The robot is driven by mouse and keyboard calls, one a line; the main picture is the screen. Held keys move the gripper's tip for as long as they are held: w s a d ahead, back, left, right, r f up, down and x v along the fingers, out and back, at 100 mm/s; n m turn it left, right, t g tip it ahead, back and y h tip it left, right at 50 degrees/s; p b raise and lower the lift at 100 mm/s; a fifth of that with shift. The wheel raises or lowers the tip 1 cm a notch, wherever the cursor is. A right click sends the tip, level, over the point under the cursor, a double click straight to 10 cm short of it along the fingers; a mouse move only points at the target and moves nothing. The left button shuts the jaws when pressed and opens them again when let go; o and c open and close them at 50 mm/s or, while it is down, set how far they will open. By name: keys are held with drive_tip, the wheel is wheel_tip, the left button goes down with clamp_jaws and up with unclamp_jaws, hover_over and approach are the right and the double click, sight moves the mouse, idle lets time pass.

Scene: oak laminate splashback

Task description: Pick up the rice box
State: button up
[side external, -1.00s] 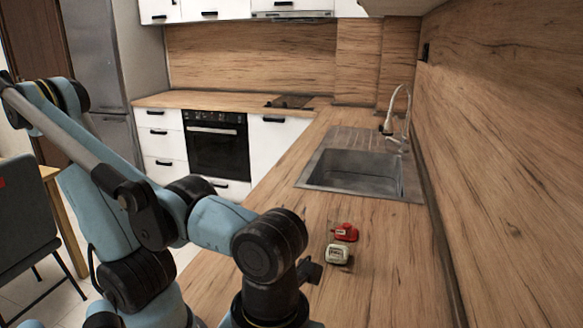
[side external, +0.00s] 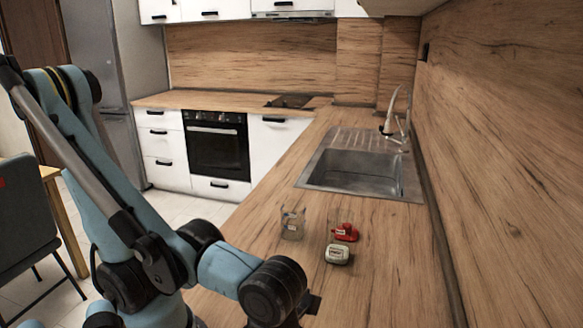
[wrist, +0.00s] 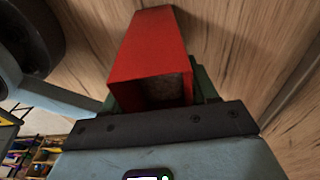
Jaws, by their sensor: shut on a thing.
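A red box (wrist: 152,50), which I take to be the rice box, fills the middle of the wrist view. No label can be read on it. Its near end shows as a dark, brownish face framed by red edges. My gripper (wrist: 157,92) is shut on this box, with greenish fingers on either side of it. In the side external view my arm's end is low in the picture; the fingers and the held box are hidden there. I cannot tell how far the box is from the counter.
On the wooden counter (side external: 385,275) stand a clear glass (side external: 293,224), a small red item (side external: 346,233) and a small white item (side external: 337,254). The sink (side external: 355,172) lies behind them. The wooden splashback (side external: 500,150) bounds the right side.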

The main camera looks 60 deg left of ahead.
drive_tip(key=shift+f, duration=0.1)
drive_tip(key=o, duration=1.3)
drive_tip(key=r, duration=0.8)
drive_tip(key=w+a+r, duration=0.1)
drive_tip(key=r, duration=0.3)
drive_tip(key=w+a+f+n+t, duration=0.2)
drive_tip(key=w+a+n+t, duration=0.2)
drive_tip(key=w+a+n, duration=0.4)
drive_tip(key=w+a+f+n+t+y, duration=0.1)
drive_tip(key=w+a+f+n+t, duration=0.2)
drive_tip(key=w+a+n, duration=0.6)
drive_tip(key=a+n+t, duration=0.1)
drive_tip(key=a+n, duration=0.1)
drive_tip(key=n, duration=0.8)
drive_tip(key=shift+w, duration=0.25)
